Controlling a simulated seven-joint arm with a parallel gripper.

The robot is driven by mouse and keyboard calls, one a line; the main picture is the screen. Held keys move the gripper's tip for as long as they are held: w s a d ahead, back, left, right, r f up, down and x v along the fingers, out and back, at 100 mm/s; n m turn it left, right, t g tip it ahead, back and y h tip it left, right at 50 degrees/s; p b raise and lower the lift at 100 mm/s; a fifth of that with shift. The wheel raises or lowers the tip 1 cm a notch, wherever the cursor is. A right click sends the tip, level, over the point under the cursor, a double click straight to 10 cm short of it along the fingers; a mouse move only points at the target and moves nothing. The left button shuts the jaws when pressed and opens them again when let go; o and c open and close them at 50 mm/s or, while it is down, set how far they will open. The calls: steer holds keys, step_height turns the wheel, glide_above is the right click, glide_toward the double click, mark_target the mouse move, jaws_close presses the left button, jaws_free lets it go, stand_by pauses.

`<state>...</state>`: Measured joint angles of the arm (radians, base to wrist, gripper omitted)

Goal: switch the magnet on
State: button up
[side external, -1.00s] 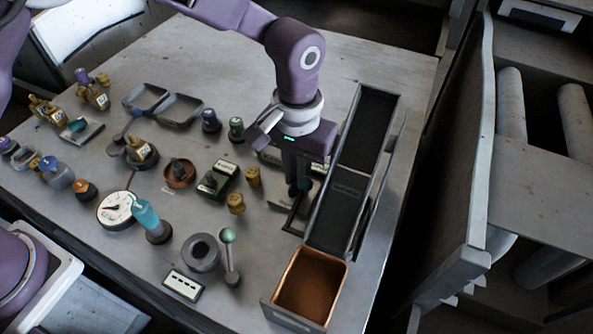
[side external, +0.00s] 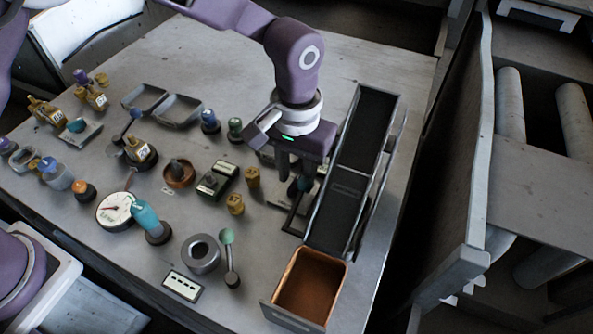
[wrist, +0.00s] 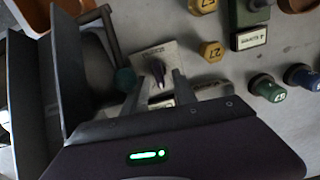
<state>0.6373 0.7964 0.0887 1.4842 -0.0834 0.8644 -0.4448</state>
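A light grey plate with a dark rotary knob (wrist: 157,72) and small lettering sits under my gripper (wrist: 155,92) in the wrist view. I take it to be the magnet switch, but the lettering is too small to read. The knob shows between and just beyond my two fingertips, which stand apart with a gap around it. In the side view my gripper (side external: 294,182) points down beside the dark conveyor chute, and its fingers hide most of the knob. The plate's pale edge (side external: 279,197) shows there. Whether a finger touches the knob cannot be told.
The black chute (side external: 362,140) stands close on the right of my gripper, with a copper-coloured bin (side external: 310,285) at its lower end. The table's back is clear.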

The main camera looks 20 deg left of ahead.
step_height(320, 180, up, 7)
steer(key=shift+r, duration=0.1)
steer(key=o, duration=0.3)
steer(key=shift+r, duration=0.1)
steer(key=shift+o, duration=1.4)
step_height(320, 180, up, 4)
steer(key=shift+w, duration=0.1)
steer(key=n+h, duration=0.5)
steer(key=n, duration=1.3)
glide_toward(297, 179)
steer(key=shift+y, duration=0.3)
steer(key=x, duration=0.8)
steer(key=shift+s+f, duration=0.35)
steer(key=shift+f, duration=0.05)
